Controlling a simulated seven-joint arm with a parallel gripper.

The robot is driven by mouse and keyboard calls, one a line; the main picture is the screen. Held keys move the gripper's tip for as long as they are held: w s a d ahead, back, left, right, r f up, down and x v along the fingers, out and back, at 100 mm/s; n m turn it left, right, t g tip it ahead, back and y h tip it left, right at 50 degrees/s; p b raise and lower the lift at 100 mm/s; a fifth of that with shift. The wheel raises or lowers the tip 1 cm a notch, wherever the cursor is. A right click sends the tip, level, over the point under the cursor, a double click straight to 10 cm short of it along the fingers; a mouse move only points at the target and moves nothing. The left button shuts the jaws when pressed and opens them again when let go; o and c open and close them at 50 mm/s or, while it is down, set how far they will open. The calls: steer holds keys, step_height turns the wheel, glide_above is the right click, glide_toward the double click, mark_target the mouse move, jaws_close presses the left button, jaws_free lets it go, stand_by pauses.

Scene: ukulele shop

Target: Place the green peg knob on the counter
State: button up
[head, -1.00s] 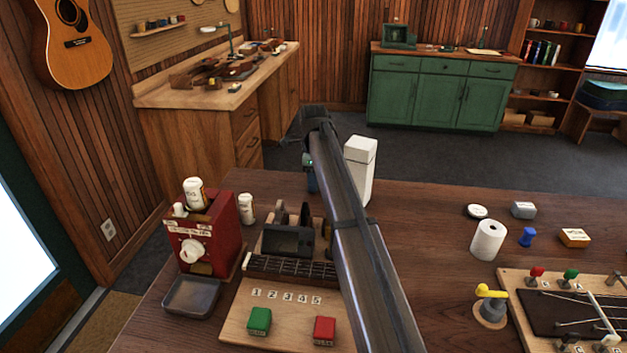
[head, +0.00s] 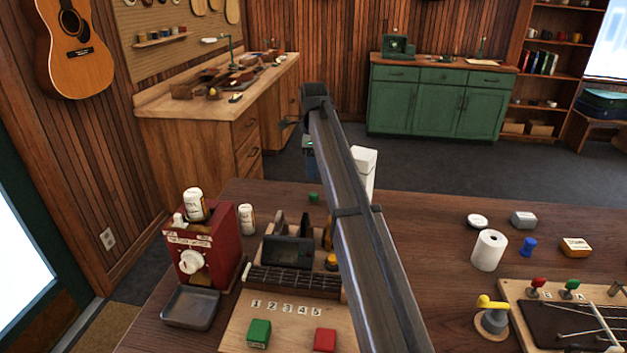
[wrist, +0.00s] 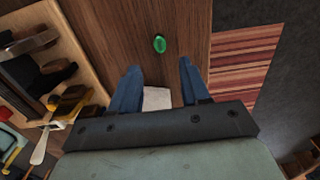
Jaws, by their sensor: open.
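A small green peg knob (head: 314,198) rests on the dark wood counter (head: 420,225), behind the wooden jig. In the wrist view the green knob (wrist: 160,44) lies alone on the wood, a little beyond my fingertips and touching neither finger. My gripper (head: 310,174) is above the counter near the knob, partly hidden by my arm in the head view. In the wrist view my gripper (wrist: 157,68) has its two blue fingers spread with nothing held.
A white box (head: 364,172) stands close right of my gripper. The jig with a fretboard (head: 290,281), a red machine (head: 205,245) and white bottles are at left. A paper roll (head: 489,250) and a pegged board (head: 520,300) are at right.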

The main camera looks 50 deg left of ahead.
steer(key=shift+r, duration=1.85)
